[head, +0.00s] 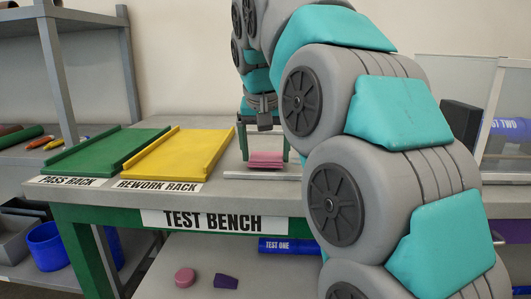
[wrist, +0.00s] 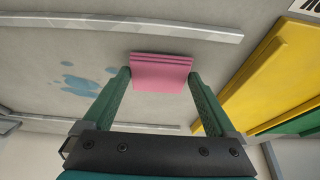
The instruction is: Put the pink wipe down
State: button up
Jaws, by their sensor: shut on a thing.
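The pink wipe (head: 265,159) is a folded, layered pad on or just above the test bench top, behind the front metal rail. It also shows in the wrist view (wrist: 161,72), between the green fingers. My gripper (head: 265,150) points down at the bench and is shut on the wipe's two sides. In the wrist view my gripper (wrist: 161,82) has a fingertip against each side of it. I cannot tell whether the wipe touches the bench top.
Blue smudges (wrist: 82,78) mark the bench beside the wipe. Metal rails (wrist: 180,31) run along the bench. The yellow rework rack (head: 178,156) and green pass rack (head: 100,150) lie to the left. A blue TEST TWO cylinder (head: 510,128) is at the right. A blue TEST ONE cylinder (head: 288,246) lies below.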

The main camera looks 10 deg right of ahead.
jog(key=shift+f, duration=0.3)
jog(key=shift+f, duration=0.1)
jog(key=o, duration=1.1)
jog(key=shift+v, duration=1)
jog(key=p+v, duration=0.1)
jog(key=v, duration=0.4)
jog(key=shift+s+r+p, duration=0.15)
jog(key=shift+r+p, duration=0.15)
jog(key=shift+r, duration=0.05)
